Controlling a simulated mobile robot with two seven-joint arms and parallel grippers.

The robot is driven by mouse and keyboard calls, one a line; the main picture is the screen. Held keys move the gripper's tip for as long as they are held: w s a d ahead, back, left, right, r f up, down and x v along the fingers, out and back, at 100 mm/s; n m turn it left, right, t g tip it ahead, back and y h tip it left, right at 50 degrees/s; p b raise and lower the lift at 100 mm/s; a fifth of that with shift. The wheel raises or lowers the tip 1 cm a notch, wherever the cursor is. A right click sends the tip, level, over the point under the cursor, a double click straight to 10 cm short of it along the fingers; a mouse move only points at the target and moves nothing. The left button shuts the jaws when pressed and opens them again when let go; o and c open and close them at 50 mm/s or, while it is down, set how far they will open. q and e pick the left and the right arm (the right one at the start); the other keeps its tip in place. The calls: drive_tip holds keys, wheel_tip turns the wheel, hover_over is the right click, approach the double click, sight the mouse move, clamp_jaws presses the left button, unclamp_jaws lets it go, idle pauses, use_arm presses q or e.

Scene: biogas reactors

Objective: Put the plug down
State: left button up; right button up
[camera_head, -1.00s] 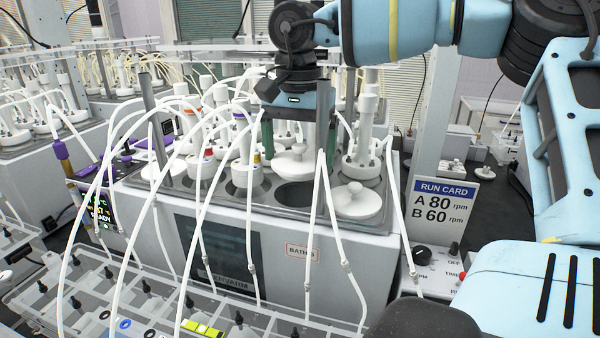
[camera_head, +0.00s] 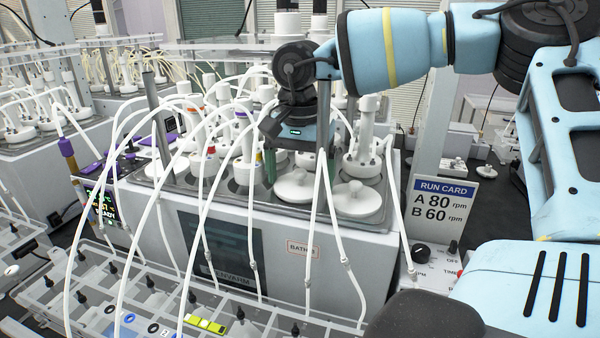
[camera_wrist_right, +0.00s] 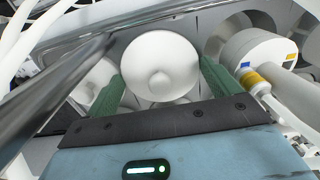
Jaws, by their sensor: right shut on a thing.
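My right gripper (camera_head: 298,172) points down over the front row of the bath, its green fingers either side of a white round plug (camera_head: 296,188) with a knob. It is shut on this plug, which also shows between the fingers in the wrist view (camera_wrist_right: 160,68). The plug covers the front opening of the bath's top plate; I cannot tell whether it is fully seated. A second white plug (camera_head: 355,199) sits just to the right, and shows partly behind a finger in the wrist view (camera_wrist_right: 92,82). My left gripper is not in view.
The bath (camera_head: 300,268) holds several white-capped vessels close around the gripper, one with a yellow band (camera_wrist_right: 256,78). Thin white tubes hang in front. A metal post (camera_head: 323,130) stands close to the gripper. A run card (camera_head: 443,205) stands at the right.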

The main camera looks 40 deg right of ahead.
sight(300, 170)
drive_tip(key=shift+s+a+f+b, duration=0.1)
drive_tip(key=shift+s+f+b, duration=0.1)
drive_tip(key=shift+f, duration=0.25)
drive_tip(key=shift+s+f+b, duration=0.1)
drive_tip(key=shift+f+b, duration=0.05)
drive_tip(key=shift+f, duration=0.25)
drive_tip(key=o, duration=0.8)
drive_tip(key=shift+w+f, duration=0.1)
drive_tip(key=shift+w, duration=0.05)
drive_tip(key=shift+o, duration=0.2)
wheel_tip(300, 170, up, 14)
drive_tip(key=shift+w, duration=0.15)
